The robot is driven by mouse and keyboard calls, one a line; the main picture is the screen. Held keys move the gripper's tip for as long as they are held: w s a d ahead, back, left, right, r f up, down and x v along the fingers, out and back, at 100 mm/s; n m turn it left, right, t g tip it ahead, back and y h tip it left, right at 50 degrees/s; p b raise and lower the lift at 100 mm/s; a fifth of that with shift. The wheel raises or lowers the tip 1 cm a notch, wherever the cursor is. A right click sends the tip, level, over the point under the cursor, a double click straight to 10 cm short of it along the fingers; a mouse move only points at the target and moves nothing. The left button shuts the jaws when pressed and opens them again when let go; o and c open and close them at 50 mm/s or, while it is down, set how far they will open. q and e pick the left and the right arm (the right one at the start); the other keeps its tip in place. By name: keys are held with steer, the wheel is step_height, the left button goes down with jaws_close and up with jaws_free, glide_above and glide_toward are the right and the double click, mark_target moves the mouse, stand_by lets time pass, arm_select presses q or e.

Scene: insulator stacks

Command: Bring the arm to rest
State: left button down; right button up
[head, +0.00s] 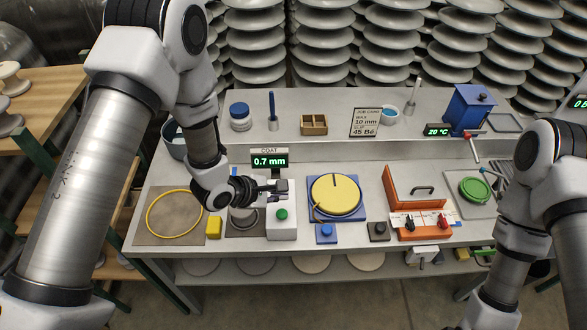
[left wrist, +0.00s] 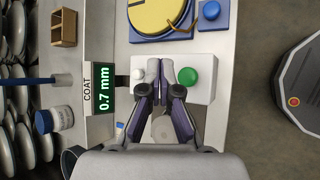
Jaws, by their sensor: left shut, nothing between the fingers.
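My left gripper (head: 280,188) is shut and empty, above the white box with a green button (head: 282,213) on the bench. In the left wrist view its fingers (left wrist: 167,72) lie together over the white box, beside the green button (left wrist: 188,76). The coat display (head: 269,161) behind it reads 0.7 mm. My left arm reaches in from the left of the head view. My right arm shows at the right edge, bent downward, and its gripper is out of the picture.
A yellow disc (head: 335,195) on a blue base stands right of the gripper, with a blue button box (head: 326,233) in front. A yellow block (head: 214,227) and a yellow ring (head: 148,222) lie left.

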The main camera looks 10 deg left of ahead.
arm_select(q)
steer(key=s+f+m+b, duration=0.1)
steer(key=f, duration=0.1)
steer(key=s+a+f+m+y, duration=0.1)
steer(key=s+f, duration=0.1)
steer(key=f, duration=0.1)
steer(key=s+a+f+m+g+b, duration=0.1)
steer(key=s+f, duration=0.1)
steer(key=shift+f+m+b, duration=0.15)
steer(key=shift+m+b, duration=0.15)
steer(key=shift+b, duration=0.05)
steer(key=s+a+f+m+g+y+b, duration=0.2)
steer(key=s+a+f+m+g+b, duration=0.1)
steer(key=s+f+m, duration=0.4)
steer(key=s+a+f+m+g+y+b, duration=0.2)
steer(key=s+f+m, duration=0.5)
steer(key=s, duration=0.7)
steer(key=shift+s+a+f+m+g+y+b, duration=0.25)
steer(key=shift+a+m+g+b, duration=0.4)
steer(key=shift+a, duration=0.6)
